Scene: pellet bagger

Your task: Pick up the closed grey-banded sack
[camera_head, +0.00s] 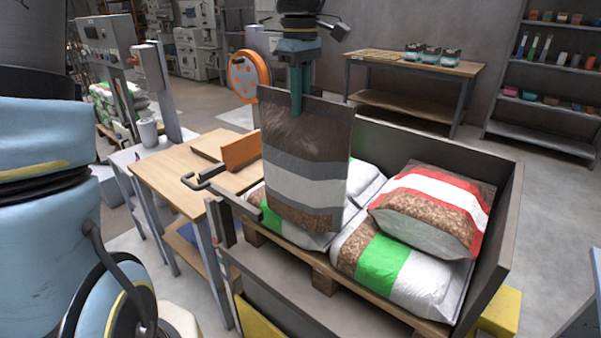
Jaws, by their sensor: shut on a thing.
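The grey-banded sack (305,165) hangs upright in the middle of the view. It has brown pellet print, a white band and dark grey bands. My gripper (298,100) is above it with its fingers shut on the sack's top edge. The sack hangs over the left part of a walled crate and hides part of the sacks behind it. I cannot tell whether its lower edge touches the sacks below.
The grey-walled crate (440,150) stands on a wooden pallet. In it lie a red-banded sack (437,205) and a green-banded sack (385,262). A wooden table (175,175) with an orange block (240,152) stands close on the left. A bench (415,65) and shelves stand behind.

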